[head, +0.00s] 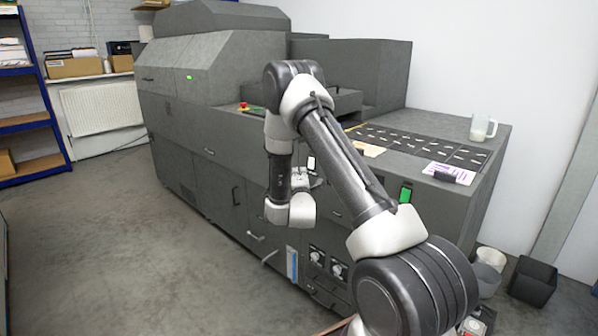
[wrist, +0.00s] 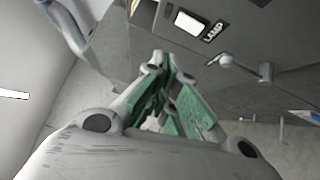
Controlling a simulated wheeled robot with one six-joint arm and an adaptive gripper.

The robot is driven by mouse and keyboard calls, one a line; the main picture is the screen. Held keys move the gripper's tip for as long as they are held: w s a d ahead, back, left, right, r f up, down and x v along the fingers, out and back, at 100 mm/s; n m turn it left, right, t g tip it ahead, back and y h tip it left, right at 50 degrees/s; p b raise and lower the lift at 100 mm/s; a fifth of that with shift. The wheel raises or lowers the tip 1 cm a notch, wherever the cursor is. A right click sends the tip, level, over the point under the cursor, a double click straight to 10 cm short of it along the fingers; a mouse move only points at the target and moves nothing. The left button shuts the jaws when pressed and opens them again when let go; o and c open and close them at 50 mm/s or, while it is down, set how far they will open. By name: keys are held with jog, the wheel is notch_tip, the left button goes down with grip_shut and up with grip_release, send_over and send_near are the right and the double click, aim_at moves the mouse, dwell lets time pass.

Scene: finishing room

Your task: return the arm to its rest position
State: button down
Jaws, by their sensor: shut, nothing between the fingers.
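My arm (head: 335,155) rises from the lower right of the head view, bends at an elbow high in front of the large grey machine, and its forearm hangs down to the wrist. My gripper (wrist: 165,68) shows in the wrist view with its green-padded fingers closed together at the tips and nothing between them. In the head view the gripper is mostly hidden behind my own arm links. In the wrist view a grey panel with a lit switch labelled LAMP (wrist: 188,22) and a knobbed handle (wrist: 228,62) lie beyond the fingertips.
The grey machine (head: 180,110) fills the middle, with a red stop button (head: 243,105) on it. A measuring jug (head: 482,127) and a purple-printed sheet (head: 440,178) lie on its top. Bins (head: 533,280) stand at right. Floor at left (head: 110,250) is clear.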

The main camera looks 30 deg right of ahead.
jog(key=shift+s+a, duration=0.15)
jog(key=shift+s, duration=0.1)
dwell(0.4)
jog(key=s+a+f+m+g+y, duration=0.2)
jog(key=f+m+g, duration=0.15)
jog(key=f, duration=0.35)
jog(key=s+a+f+m+g+y, duration=0.2)
jog(key=f+g+y, duration=0.15)
jog(key=f, duration=0.45)
jog(key=s+a+r+m+g+y, duration=0.1)
jog(key=s+a+m+g, duration=0.25)
jog(key=s, duration=0.35)
jog(key=s+a+r+m+g+y, duration=0.1)
jog(key=s+r+m, duration=0.4)
jog(key=s+r, duration=2.8)
jog(key=shift+a+r+g, duration=0.4)
jog(key=shift+r+g, duration=0.25)
